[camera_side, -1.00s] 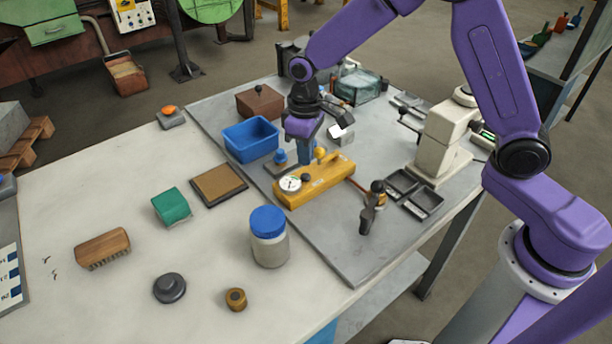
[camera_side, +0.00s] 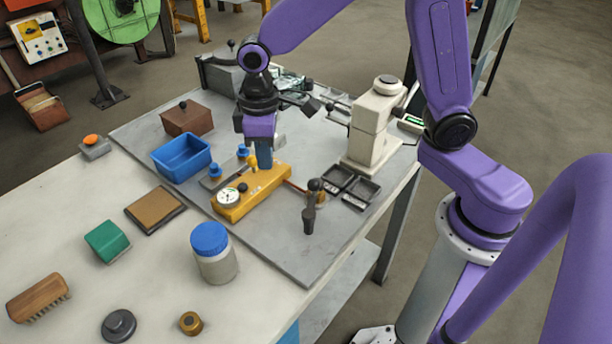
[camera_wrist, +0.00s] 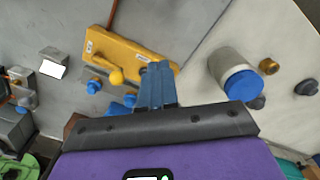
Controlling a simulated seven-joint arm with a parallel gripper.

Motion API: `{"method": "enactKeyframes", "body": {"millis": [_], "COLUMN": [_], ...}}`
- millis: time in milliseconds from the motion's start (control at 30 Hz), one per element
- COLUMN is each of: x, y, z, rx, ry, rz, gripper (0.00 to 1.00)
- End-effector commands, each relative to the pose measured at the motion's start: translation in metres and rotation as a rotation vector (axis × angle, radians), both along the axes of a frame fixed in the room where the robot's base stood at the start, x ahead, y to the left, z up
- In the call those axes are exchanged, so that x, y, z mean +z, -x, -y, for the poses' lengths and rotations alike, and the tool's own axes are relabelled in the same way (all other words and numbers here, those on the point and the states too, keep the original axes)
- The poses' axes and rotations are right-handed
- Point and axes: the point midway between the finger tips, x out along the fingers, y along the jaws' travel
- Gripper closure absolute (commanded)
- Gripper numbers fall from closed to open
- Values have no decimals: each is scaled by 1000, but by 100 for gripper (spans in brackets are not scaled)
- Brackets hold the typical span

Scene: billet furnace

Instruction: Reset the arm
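My gripper (camera_side: 263,160) points down over the grey plate, beside the yellow block with a round gauge (camera_side: 253,192). Its two blue fingers are together in the wrist view (camera_wrist: 157,72), with nothing seen between them. The fingertips overlap the near end of the yellow block (camera_wrist: 125,54) in that view; I cannot tell whether they touch it. My arm is bent and reaches over the bench from the right.
A blue bin (camera_side: 182,158), brown lidded box (camera_side: 187,119) and beige press-like machine (camera_side: 372,130) stand around the gripper. A blue-lidded jar (camera_side: 214,255), dark-handled tool (camera_side: 311,205) and black trays (camera_side: 350,186) are nearer. The front bench has free room between a brush (camera_side: 38,297) and other small items.

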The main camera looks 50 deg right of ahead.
Motion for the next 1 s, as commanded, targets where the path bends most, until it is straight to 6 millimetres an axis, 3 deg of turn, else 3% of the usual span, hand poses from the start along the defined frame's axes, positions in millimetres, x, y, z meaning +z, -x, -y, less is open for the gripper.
{"method": "enactKeyframes", "body": {"millis": [300,600,800,1000], "x": [26,33,31,31], "y": [99,183,214,221], "z": [32,77,97,102], "rx": [179,338,403,420], "ry": [-9,-17,-18,-18], "rz": [9,14,14,13], "gripper": [100,100,100,100]}}
